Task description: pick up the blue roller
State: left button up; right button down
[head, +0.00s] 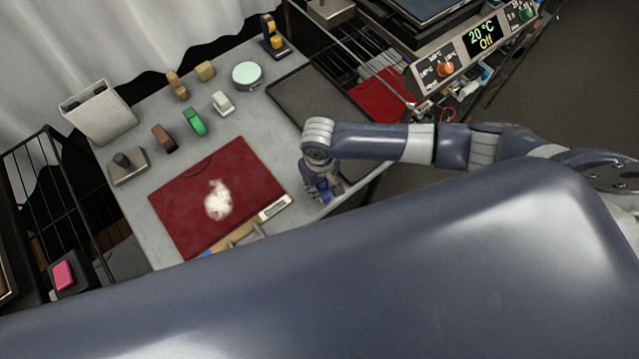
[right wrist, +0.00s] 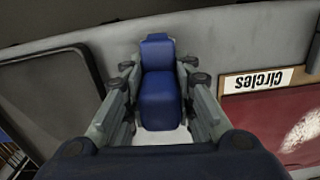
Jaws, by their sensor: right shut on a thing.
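The blue roller (right wrist: 158,85) shows in the right wrist view as a dark blue, block-like body between the two fingers of my right gripper (right wrist: 160,105). The fingers are shut on it from both sides. In the head view my right gripper (head: 322,188) is at the right part of the grey table (head: 225,130), right of the red mat (head: 262,165). Only a little of the blue roller (head: 326,191) shows there, as the gripper mostly covers it. I cannot tell whether the roller touches the table. My left gripper is not in view.
Several small blocks, including a green one (head: 194,121), stand on the table behind the mat, with a round tin (head: 247,75). A dark tray (head: 310,105) lies behind my right arm. A label reading "Circles" (head: 274,208) is at the mat's edge. A wire rack (head: 45,160) stands left.

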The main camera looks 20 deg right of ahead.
jog(key=shift+r, duration=0.15)
jog(key=shift+r, duration=0.45)
notch_tip(320, 180, up, 2)
jog(key=shift+w+r+b, duration=0.1)
jog(key=shift+r+b, duration=0.05)
jog(key=shift+b, duration=0.35)
jog(key=s+d+b, duration=0.1)
jog(key=s+d, duration=0.1)
jog(key=s, duration=0.5)
jog(key=s+d+r+b, duration=0.1)
jog(key=s+d, duration=0.1)
jog(key=s, duration=0.6)
jog(key=shift+s+d+r, duration=0.25)
jog(key=shift+r, duration=0.05)
